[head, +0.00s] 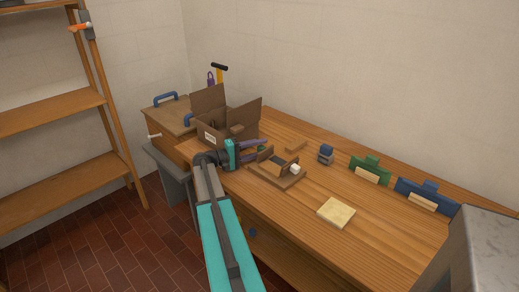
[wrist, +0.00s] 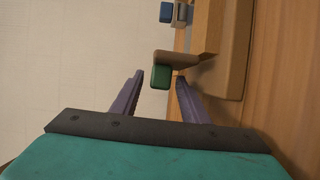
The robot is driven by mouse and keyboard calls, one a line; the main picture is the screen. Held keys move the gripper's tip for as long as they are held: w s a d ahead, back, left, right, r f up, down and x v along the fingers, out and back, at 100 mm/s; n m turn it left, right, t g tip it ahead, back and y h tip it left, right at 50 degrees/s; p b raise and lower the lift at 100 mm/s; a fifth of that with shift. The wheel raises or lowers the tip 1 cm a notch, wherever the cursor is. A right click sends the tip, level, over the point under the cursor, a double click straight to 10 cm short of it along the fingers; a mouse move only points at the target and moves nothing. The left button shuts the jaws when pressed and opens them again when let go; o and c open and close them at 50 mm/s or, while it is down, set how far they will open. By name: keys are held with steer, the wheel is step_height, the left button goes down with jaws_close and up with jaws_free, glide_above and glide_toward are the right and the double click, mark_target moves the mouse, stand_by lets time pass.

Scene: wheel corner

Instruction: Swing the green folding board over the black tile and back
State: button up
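My gripper (head: 264,145) is at the wooden stand (head: 283,180) near the middle of the bench, its purple fingers pointing at the stand. In the wrist view my gripper (wrist: 159,75) is open, with a small green block (wrist: 161,77) in the gap between its fingertips. Bare room shows on the green block's left; the right finger is closer to it. The block sits on the end of a tan wooden part (wrist: 178,58). I cannot tell whether this is the green folding board's grip. I cannot make out a black tile in either view.
An open cardboard box (head: 212,136) stands behind my gripper. Blue and grey blocks (head: 326,155), a green holder (head: 373,166), a blue holder (head: 428,192) and a pale square (head: 336,212) are to the right.

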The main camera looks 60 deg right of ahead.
stand_by(0.3)
steer(key=b+v, duration=0.2)
steer(key=v, duration=1.1)
steer(key=shift+w+a, duration=0.25)
steer(key=shift+a, duration=0.1)
